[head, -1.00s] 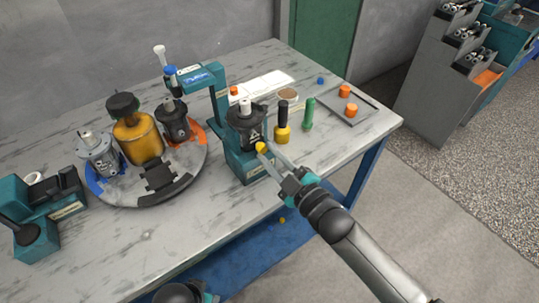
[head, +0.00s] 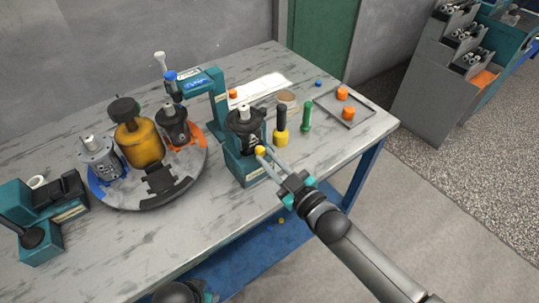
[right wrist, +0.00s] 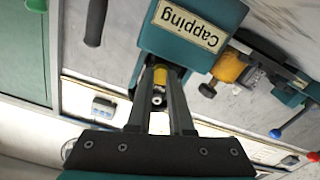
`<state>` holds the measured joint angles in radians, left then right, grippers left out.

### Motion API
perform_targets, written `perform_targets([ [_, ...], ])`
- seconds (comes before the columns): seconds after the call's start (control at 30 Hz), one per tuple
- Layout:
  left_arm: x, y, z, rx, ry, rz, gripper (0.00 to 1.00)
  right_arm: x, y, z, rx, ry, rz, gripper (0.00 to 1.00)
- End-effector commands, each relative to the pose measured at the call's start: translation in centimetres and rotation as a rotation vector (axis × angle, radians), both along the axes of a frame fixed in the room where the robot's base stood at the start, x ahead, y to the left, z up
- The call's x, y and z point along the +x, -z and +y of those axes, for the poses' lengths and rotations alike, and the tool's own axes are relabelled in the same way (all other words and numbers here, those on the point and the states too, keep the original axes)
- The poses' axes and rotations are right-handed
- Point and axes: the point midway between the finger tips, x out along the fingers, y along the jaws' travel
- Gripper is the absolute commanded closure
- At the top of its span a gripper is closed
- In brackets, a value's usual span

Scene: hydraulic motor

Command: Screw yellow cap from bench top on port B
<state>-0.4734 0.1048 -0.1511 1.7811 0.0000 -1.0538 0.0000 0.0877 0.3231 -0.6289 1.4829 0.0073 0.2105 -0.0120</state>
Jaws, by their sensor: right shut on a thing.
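A yellow cap (head: 261,151) is between the fingertips of my right gripper (head: 265,154), which is shut on it. In the right wrist view the cap (right wrist: 160,76) shows between the two long fingers (right wrist: 160,85), close to the teal stand labelled "Capping" (right wrist: 190,28). In the head view a black motor (head: 245,128) sits in the teal capping stand (head: 246,168), and the cap is at its front right side. I cannot tell whether the cap touches a port, and no port B marking is readable. A part of my left arm shows at the bottom edge; its gripper fingers cannot be made out.
A round turntable (head: 180,192) with motors and an amber jar (head: 138,145) stands left. A yellow-based black tool (head: 281,130) and a green tool (head: 306,117) stand right of the stand. A tray (head: 361,119) holds orange caps. The bench's front middle is clear.

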Motion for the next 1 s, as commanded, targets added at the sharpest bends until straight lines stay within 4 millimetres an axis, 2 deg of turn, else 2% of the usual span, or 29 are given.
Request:
perform_targets([
  [0.03,0.0,-0.24,-0.01,0.0,0.0,0.0,0.5,-0.08,0.53,-0.2,0.026,0.003,0.04,1.0],
  [0.4,-0.01,-0.24,0.01,0.0,0.0,0.0,0.5,-0.12,0.69,-0.12,0.068,0.002,0.071,1.0],
  [0.7,-0.01,-0.98,0.0,0.0,0.0,0.0,0.5,-0.14,0.72,0.01,0.353,0.001,0.281,1.0],
  [0.97,-0.01,-0.94,0.0,0.0,0.0,0.0,0.5,-0.13,0.78,-0.01,0.38,0.002,0.3,1.0],
  [1.0,-0.01,-0.94,0.0,0.0,0.0,0.0,0.5,-0.13,0.78,-0.01,0.38,0.002,0.3,0.78],
])
